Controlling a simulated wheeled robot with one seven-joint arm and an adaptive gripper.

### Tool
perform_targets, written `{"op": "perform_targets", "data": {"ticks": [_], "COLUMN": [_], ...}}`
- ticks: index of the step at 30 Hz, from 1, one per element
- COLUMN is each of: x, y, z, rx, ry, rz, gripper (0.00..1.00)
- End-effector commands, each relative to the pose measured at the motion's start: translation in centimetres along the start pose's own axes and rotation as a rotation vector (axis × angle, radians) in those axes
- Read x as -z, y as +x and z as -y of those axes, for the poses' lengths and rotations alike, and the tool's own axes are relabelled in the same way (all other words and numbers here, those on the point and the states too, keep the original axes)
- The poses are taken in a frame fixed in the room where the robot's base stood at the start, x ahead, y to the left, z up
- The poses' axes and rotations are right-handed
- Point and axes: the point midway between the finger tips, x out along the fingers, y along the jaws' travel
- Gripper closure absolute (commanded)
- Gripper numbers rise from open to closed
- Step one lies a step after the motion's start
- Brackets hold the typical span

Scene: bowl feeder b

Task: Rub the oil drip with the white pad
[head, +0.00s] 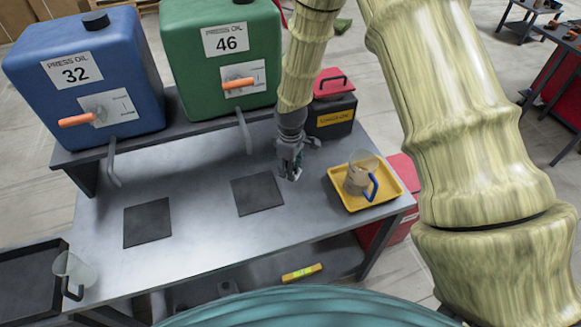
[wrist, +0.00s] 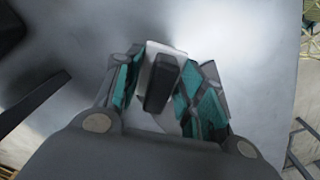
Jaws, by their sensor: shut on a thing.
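My gripper (head: 290,172) is low over the grey metal table, just right of the right-hand dark mat. In the wrist view my gripper (wrist: 163,90) is shut on the dark handle of the white pad (wrist: 150,52). The pad lies below the fingers, close to the tabletop; I cannot tell whether it touches. In the head view the pad is mostly hidden by the fingers. I cannot make out the oil drip in either view.
Blue tank 32 (head: 85,85) and green tank 46 (head: 222,60) stand behind, their spouts over the table. Dark mats (head: 147,224) (head: 257,194) lie in front. A yellow tray (head: 394,196) holds a jug (head: 356,180). Another jug (head: 70,268) stands left. The front middle is clear.

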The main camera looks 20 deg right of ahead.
Motion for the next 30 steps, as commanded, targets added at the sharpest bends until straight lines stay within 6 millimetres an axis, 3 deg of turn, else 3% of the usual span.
{"op": "perform_targets", "data": {"ticks": [16, 30], "x": [0.0, 0.0], "y": [-3.0, -3.0], "z": [0.0, 0.0], "rx": [0.0, 0.0], "ry": [0.0, 0.0], "rz": [0.0, 0.0], "gripper": [0.83, 0.83]}}
